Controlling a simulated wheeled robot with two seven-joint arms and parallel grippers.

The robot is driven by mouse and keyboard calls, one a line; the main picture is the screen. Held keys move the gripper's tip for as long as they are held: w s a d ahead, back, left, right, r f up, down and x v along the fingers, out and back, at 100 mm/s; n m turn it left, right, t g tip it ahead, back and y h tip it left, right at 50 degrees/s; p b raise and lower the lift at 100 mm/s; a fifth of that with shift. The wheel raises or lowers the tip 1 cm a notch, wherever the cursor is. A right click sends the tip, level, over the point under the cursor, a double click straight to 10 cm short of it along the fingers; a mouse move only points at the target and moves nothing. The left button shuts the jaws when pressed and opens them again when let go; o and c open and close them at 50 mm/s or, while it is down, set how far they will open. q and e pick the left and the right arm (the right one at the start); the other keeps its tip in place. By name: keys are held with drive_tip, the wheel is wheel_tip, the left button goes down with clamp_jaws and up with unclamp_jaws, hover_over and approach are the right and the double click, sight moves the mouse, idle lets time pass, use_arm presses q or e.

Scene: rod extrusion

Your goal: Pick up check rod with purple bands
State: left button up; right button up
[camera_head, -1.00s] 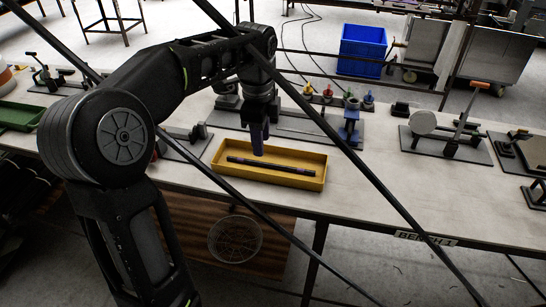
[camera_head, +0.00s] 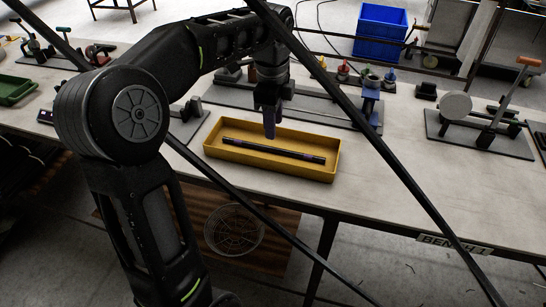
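The check rod (camera_head: 285,153), dark with purple bands near its ends, lies lengthwise in the yellow tray (camera_head: 262,174) on the bench. My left gripper (camera_head: 269,132) points down over the tray's back part, above and behind the middle of the rod. Its fingers appear apart from the rod. The fingers overlap in this view, so I cannot tell whether they are open or shut. My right gripper is not in view.
A grey fixture plate (camera_head: 330,110) with a blue part and several small coloured pieces stands behind the tray. A lever fixture (camera_head: 480,135) is at the right. Thin dark bars cross the view. Bare bench top lies right of the tray.

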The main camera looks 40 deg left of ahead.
sight(273, 148)
use_arm(q)
drive_tip(key=shift+f, duration=0.1)
drive_tip(key=shift+w+f, duration=0.1)
drive_tip(key=shift+f, duration=1.2)
drive_tip(key=shift+w+a+f+p, duration=0.2)
drive_tip(key=shift+f+p, duration=0.1)
drive_tip(key=shift+f, duration=1)
drive_tip(key=shift+w+a+f+p, duration=0.15)
drive_tip(key=shift+f+p, duration=0.15)
drive_tip(key=shift+f, duration=1)
drive_tip(key=shift+s, duration=0.1)
clamp_jaws()
